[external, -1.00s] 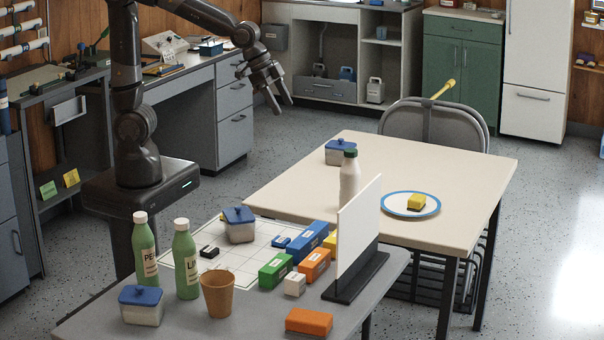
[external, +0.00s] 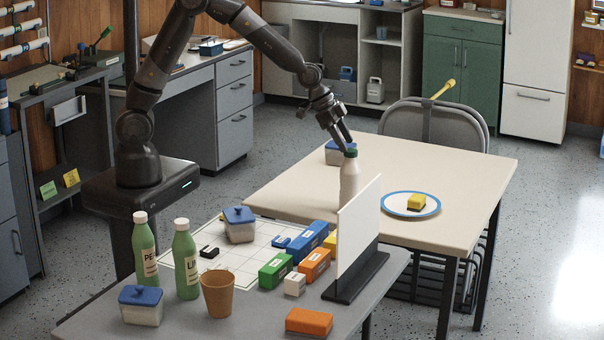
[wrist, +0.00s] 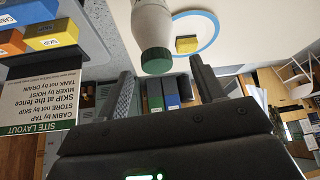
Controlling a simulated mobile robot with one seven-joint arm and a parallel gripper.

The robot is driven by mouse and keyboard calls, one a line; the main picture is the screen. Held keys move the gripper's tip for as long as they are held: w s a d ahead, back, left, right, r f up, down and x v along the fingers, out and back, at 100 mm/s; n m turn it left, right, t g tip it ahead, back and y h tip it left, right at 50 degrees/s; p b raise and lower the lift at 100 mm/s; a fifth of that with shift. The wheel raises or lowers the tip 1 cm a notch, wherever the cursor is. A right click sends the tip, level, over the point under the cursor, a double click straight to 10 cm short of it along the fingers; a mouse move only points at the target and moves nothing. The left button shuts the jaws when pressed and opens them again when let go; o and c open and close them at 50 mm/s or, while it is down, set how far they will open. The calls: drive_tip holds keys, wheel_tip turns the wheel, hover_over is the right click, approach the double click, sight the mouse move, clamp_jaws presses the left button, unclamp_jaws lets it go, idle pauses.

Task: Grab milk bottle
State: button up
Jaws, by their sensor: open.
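The milk bottle (external: 349,182) is cream-white with a green cap and stands upright on the cream table. In the wrist view the bottle (wrist: 152,22) hangs in from the top edge, cap towards me, ahead of the gap between my fingers. My gripper (external: 344,143) is open, tilted downward, with its fingertips close by the bottle's cap. In the wrist view my gripper's two fingers (wrist: 163,82) are spread wide with nothing between them. Whether a finger touches the cap cannot be told.
A blue-lidded tub (external: 338,155) stands just behind the bottle. A white upright board (external: 357,228) on a dark foot is in front of it. A blue-rimmed plate (external: 432,208) with a yellow block is to the right. The table's far right is clear.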

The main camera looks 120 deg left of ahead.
sight(353, 158)
drive_tip(key=shift+d+x, duration=0.15)
drive_tip(key=shift+x, duration=1.5)
drive_tip(key=shift+d+x, duration=0.2)
drive_tip(key=shift+x, duration=1.45)
drive_tip(key=shift+w, duration=0.1)
drive_tip(key=shift+a, duration=0.1)
clamp_jaws()
